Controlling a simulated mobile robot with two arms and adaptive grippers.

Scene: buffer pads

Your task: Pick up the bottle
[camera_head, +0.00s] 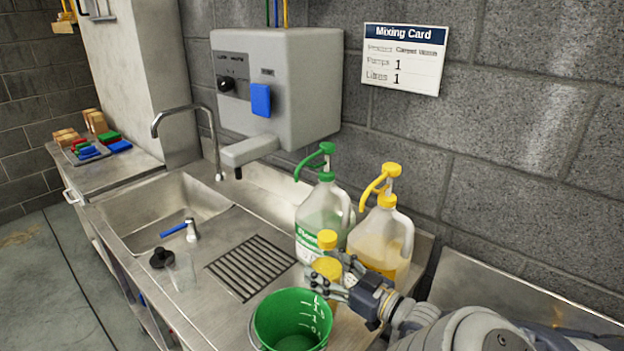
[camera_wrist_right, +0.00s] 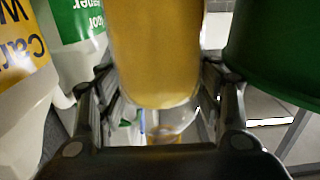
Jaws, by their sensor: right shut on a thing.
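A small amber-yellow bottle (camera_head: 326,268) with a yellow cap stands upright beside the rim of the green bucket (camera_head: 292,318) in the head view. My right gripper (camera_head: 337,283) comes in from the lower right and is shut on the bottle's body. In the right wrist view the bottle (camera_wrist_right: 158,50) fills the space between the two fingers (camera_wrist_right: 160,110). The gripper partly hides its lower part in the head view, and I cannot tell whether its base touches the counter. My left gripper is not in view.
A green-pump jug (camera_head: 322,212) and a yellow-pump jug (camera_head: 380,240) stand close behind the bottle. A drain grate (camera_head: 250,267), a clear spray bottle (camera_head: 182,272) and the sink (camera_head: 170,210) lie to the left. A grey dispenser (camera_head: 285,85) hangs on the wall.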

